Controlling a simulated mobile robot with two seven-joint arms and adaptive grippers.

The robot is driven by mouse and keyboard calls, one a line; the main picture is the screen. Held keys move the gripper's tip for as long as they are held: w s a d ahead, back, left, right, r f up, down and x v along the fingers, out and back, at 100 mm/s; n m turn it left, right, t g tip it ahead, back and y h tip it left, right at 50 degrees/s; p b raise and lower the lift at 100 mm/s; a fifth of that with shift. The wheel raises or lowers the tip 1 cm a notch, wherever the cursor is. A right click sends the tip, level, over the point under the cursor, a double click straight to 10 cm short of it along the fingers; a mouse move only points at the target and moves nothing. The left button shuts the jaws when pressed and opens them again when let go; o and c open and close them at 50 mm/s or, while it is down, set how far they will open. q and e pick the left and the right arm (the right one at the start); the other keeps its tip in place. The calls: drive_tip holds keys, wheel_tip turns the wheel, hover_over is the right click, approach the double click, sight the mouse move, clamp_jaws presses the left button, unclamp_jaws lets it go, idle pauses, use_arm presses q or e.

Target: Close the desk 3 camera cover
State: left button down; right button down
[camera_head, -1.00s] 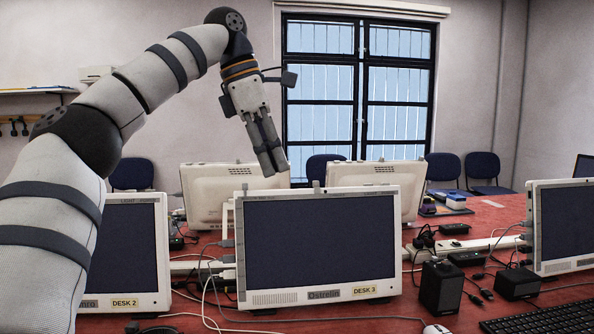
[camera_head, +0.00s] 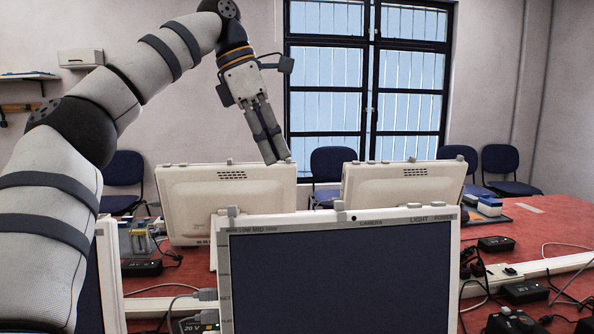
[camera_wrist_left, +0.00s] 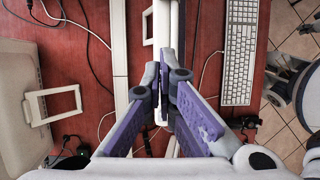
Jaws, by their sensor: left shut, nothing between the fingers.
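The desk 3 monitor (camera_head: 335,285) stands in the front middle of the head view, its lower part cut off. On its top edge a small grey tab (camera_head: 340,206) sits just left of a dark round dot (camera_head: 354,218), near the CAMERA lettering. The dot looks uncovered. My left gripper (camera_head: 279,160) points down, shut and empty, above the top edge and left of the tab in the picture, apart from it. In the left wrist view its closed fingers (camera_wrist_left: 165,115) hang over the monitor's narrow top edge (camera_wrist_left: 170,30); the tab cannot be made out there. My right gripper is not in view.
Two cream monitors, one left (camera_head: 228,200) and one right (camera_head: 402,183), stand behind with their backs to me. Another monitor (camera_head: 110,280) is partly hidden at left by my arm. Cables and black adapters (camera_head: 523,291) lie on the red table (camera_head: 535,225). A keyboard (camera_wrist_left: 239,50) lies in front.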

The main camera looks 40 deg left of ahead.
sight(323, 212)
use_arm(q)
drive_tip(key=x, duration=0.9)
drive_tip(key=shift+s+d+f, duration=0.1)
drive_tip(key=w+d, duration=0.2)
drive_tip(key=w, duration=0.1)
drive_tip(key=shift+w+d, duration=0.1)
drive_tip(key=shift+d, duration=0.15)
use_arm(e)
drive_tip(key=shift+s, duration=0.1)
